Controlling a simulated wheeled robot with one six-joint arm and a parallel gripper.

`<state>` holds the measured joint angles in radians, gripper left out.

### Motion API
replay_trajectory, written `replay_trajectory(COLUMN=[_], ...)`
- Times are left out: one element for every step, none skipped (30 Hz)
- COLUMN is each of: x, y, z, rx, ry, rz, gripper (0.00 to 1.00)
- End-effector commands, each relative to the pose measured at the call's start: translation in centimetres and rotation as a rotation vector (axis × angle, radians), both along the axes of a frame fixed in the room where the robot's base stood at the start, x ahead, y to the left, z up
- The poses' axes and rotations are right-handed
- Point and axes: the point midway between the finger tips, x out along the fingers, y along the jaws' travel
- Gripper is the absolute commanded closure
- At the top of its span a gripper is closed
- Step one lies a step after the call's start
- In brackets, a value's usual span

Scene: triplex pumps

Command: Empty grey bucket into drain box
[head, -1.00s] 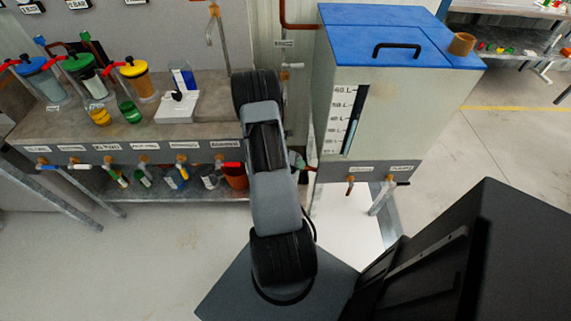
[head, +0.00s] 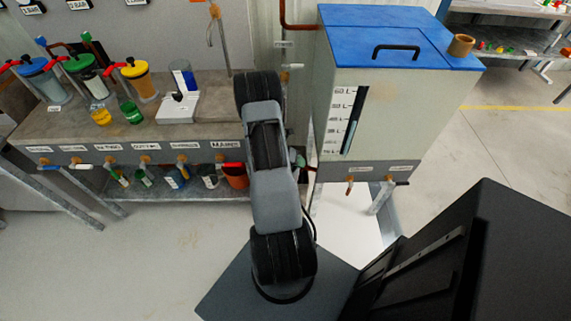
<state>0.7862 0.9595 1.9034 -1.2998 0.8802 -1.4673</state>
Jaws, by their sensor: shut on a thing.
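I cannot make out a grey bucket in the head view, nor anything I can surely call the drain box. My gripper does not show either. My arm reaches up the middle of the picture and covers what lies behind it, between the bench and the tank. What the jaws hold cannot be seen.
A grey bench (head: 125,139) with colored jars and a white scale (head: 178,108) stands left. A large tank (head: 395,120) with a blue lid (head: 345,38) stands right of my arm. Floor at lower left (head: 150,255) is clear.

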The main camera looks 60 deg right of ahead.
Motion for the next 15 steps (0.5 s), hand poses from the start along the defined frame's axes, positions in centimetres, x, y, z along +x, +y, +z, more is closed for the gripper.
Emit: replay_trajectory(x=[0.04, 0.05, 0.07, 0.08, 0.11, 0.12, 0.13, 0.15, 0.16, 0.18, 0.19, 0.20, 0.21, 0.22, 0.23], y=[-0.08, -0.11, -0.15, -0.17, -0.20, -0.23, -0.26, -0.28, -0.31, -0.32, -0.34, -0.36, -0.38, -0.40, -0.42], z=[0.08, 0.07, 0.07, 0.07, 0.08, 0.08, 0.07, 0.07, 0.07, 0.07, 0.06, 0.06, 0.06, 0.06, 0.06], rx=[0.000, 0.001, 0.003, 0.004, 0.006, 0.007, 0.008, 0.009, 0.011, 0.012, 0.013, 0.015, 0.016, 0.018, 0.019], ry=[0.000, 0.001, 0.001, 0.002, 0.001, 0.003, 0.003, 0.003, 0.004, 0.004, 0.005, 0.006, 0.006, 0.006, 0.007], rz=[0.000, 0.000, 0.000, 0.000, 0.000, 0.001, 0.002, 0.000, 0.000, 0.000, 0.000, 0.000, 0.000, 0.001, 0.001], gripper=[1.00, 1.00, 1.00, 1.00, 1.00, 1.00, 1.00, 1.00, 1.00, 1.00, 1.00, 1.00, 1.00, 1.00, 1.00])
